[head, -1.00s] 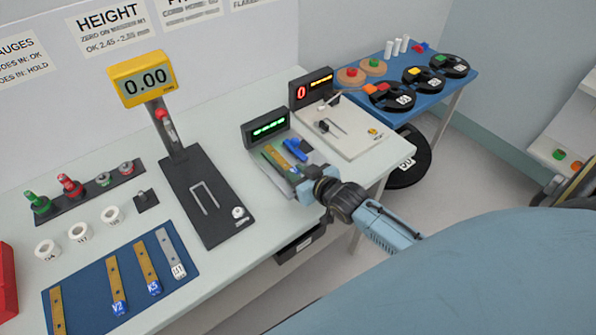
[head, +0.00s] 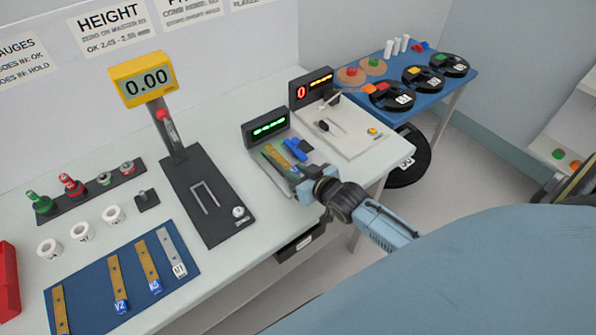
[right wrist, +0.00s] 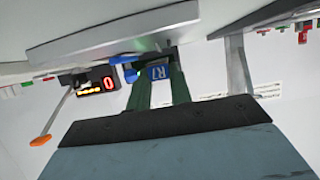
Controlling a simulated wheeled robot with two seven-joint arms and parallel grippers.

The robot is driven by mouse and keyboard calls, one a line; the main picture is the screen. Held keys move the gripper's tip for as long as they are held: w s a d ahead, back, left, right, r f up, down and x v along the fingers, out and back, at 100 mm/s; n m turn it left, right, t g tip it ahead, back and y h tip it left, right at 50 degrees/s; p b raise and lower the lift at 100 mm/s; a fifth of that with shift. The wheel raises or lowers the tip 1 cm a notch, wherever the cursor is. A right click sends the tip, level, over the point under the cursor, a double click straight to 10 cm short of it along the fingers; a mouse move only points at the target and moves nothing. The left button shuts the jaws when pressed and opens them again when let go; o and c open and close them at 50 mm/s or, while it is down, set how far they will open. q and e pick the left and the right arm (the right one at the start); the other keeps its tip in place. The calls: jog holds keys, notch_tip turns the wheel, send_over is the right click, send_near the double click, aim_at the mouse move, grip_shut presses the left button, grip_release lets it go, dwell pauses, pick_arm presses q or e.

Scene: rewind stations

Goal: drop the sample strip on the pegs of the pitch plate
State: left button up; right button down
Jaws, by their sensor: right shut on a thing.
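The brass sample strip (head: 279,158) lies over the grey pitch plate (head: 318,158), in front of a small display with green digits. My right gripper (head: 299,176) is at the strip's near end and is shut on it. In the right wrist view the fingers (right wrist: 158,88) close around the strip's blue tag (right wrist: 160,72). A blue part (head: 296,148) stands on the plate beside the strip. The pegs are hidden or too small to make out, so I cannot tell whether the strip is seated on them. My left gripper is not in view.
The green-digit display (head: 268,128) stands behind the plate. A pale station with a red-digit display (head: 311,88) is just to the right. The height gauge (head: 205,195) stands to the left. A blue mat (head: 88,290) with several strips lies front left.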

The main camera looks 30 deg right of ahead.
jog(key=shift+r+p, duration=0.1)
jog(key=shift+p, duration=0.2)
jog(key=shift+f+b, duration=0.85)
jog(key=shift+f, duration=0.35)
dwell(0.3)
jog(key=c, duration=1.2)
grip_release()
jog(key=shift+s, duration=0.1)
jog(key=p+v, duration=0.1)
jog(key=v, duration=1.2)
jog(key=shift+r+p, duration=0.15)
jog(key=shift+p, duration=0.25)
